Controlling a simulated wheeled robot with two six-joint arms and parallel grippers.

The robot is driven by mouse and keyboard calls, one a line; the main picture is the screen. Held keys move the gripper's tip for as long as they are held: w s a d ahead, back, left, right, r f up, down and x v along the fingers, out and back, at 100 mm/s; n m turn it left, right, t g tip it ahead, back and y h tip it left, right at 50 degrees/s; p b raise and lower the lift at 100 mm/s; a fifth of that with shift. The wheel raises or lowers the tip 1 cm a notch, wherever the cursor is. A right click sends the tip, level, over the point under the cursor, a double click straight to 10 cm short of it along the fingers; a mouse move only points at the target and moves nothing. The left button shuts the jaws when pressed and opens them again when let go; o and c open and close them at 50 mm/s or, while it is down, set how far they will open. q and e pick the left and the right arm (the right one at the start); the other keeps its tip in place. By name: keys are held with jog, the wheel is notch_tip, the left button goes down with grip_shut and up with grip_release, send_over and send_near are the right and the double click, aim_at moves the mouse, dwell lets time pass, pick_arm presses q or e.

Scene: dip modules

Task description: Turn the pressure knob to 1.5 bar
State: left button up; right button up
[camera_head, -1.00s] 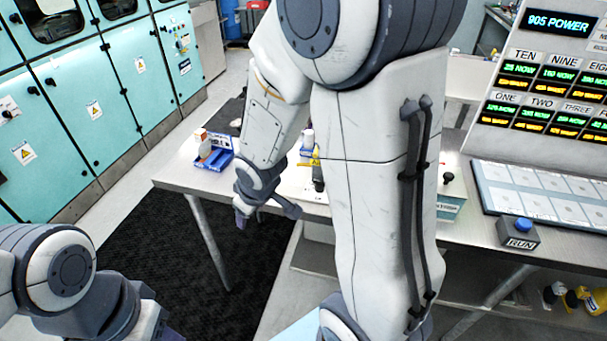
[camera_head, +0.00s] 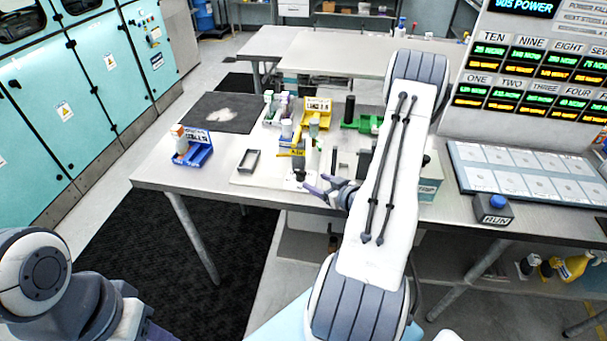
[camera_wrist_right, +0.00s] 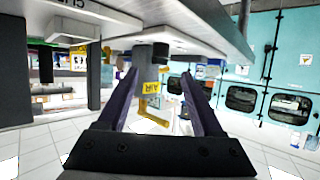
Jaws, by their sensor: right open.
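A small dark knob (camera_head: 300,175) sits on a pale plate near the table's front edge, below a yellow AIR label (camera_head: 298,151). It is too small to read any pressure scale or setting. My right gripper (camera_head: 322,188) is open and empty just right of the knob, apart from it. In the right wrist view a dark round knob (camera_wrist_right: 160,52) shows between the spread fingers (camera_wrist_right: 160,76), beyond their tips, near the yellow AIR label (camera_wrist_right: 166,86); this view appears upside down.
A blue bin (camera_head: 194,149) stands at the table's left. A black tray (camera_head: 248,160), yellow bin (camera_head: 316,110) and green holder (camera_head: 362,124) stand around the knob. A RUN button box (camera_head: 493,208) is at right. My right forearm hides part of a pale green box (camera_head: 431,180).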

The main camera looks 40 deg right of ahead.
aim_at(302, 175)
jog(key=p+x, duration=0.2)
jog(key=x, duration=0.6)
jog(key=shift+c, duration=0.3)
